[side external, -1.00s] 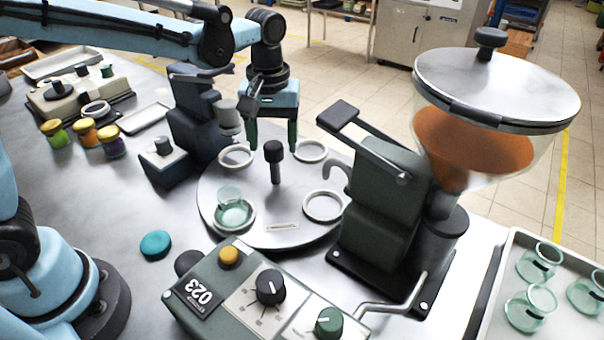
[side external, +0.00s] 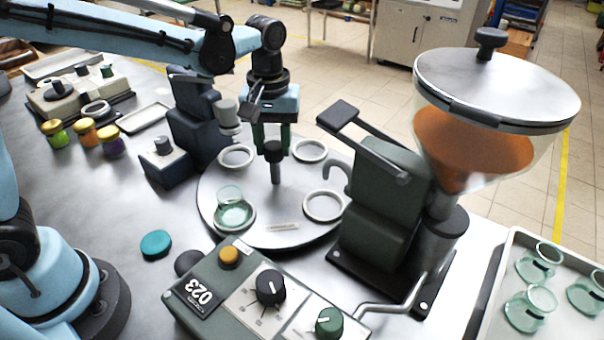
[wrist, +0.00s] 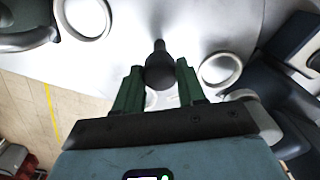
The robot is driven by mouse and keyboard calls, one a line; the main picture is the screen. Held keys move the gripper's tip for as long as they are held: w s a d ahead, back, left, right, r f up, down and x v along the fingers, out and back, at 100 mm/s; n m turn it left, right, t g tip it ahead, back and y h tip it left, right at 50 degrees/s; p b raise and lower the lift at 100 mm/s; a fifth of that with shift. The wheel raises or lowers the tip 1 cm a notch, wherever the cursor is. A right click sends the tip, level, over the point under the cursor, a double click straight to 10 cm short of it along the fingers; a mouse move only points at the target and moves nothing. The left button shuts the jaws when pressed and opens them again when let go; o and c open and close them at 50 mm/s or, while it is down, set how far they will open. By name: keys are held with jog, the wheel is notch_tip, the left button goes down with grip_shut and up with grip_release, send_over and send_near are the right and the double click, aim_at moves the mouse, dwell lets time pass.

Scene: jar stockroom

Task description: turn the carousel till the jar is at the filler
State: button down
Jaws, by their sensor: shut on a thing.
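The carousel (side external: 250,178) is a round metal plate with several ring seats and a dark knob (side external: 274,150) on a post at its centre. A clear greenish jar (side external: 231,197) stands in the front-left seat. The filler (side external: 385,190), a dark green machine under a hopper (side external: 475,140) of orange powder, stands at the carousel's right side, away from the jar. My gripper (side external: 273,147) points down at the centre, shut on the knob. In the wrist view, the knob (wrist: 160,72) sits between the green fingers of my gripper (wrist: 160,70). The jar is not visible there.
A control box (side external: 250,285) with dials stands in front of the carousel. A dark blue machine (side external: 195,125) stands at its back left. Several small jars (side external: 83,131) are at left, a teal lid (side external: 156,244) lies nearby, and a tray (side external: 490,290) of empty jars is at right.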

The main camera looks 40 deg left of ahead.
jog(key=shift+n, duration=6.6)
jog(key=shift+a+n, duration=0.1)
jog(key=shift+n, duration=2.3)
jog(key=c, duration=0.7)
grip_release()
jog(key=shift+o, duration=0.2)
